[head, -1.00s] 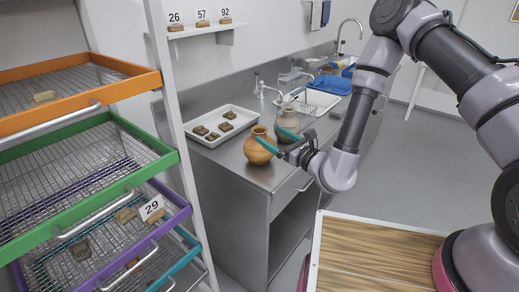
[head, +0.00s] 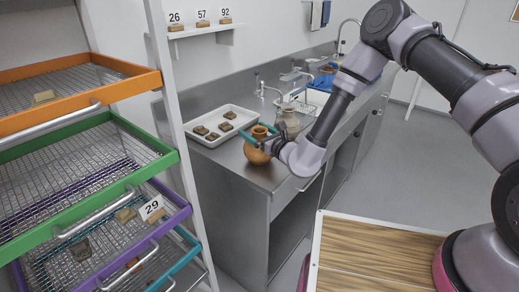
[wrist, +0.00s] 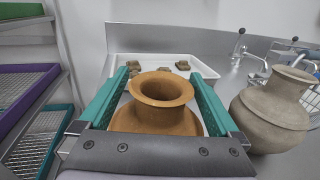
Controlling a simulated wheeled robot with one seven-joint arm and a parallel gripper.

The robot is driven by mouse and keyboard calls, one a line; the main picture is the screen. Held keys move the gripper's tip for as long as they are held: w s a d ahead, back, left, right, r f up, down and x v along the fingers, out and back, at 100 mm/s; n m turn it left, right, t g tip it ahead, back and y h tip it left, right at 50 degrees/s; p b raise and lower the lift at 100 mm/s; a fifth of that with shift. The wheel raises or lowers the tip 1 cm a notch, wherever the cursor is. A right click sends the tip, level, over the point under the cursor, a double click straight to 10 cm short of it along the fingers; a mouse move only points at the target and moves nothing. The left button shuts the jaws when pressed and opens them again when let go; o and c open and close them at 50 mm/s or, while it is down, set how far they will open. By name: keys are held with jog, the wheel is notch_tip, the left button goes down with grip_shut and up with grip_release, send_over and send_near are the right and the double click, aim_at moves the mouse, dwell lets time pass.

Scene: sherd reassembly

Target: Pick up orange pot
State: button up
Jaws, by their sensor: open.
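The orange pot (head: 256,152) stands upright near the front left corner of the steel counter. In the wrist view its flared rim and shoulder (wrist: 160,104) sit between the two teal fingers. My gripper (head: 262,136) is open, with one finger on each side of the pot's neck. I cannot tell whether either finger touches the pot. The pot's lower body is hidden in the wrist view by the gripper's palm.
A grey pot (wrist: 272,110) stands close on the right of the gripper. A white tray (wrist: 207,72) with several sherds lies behind the orange pot. A rack with coloured mesh drawers (head: 160,160) stands at left. A sink and tap (head: 262,86) lie farther back.

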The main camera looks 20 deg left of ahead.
grip_shut()
jog(key=shift+r, duration=0.1)
dwell(0.3)
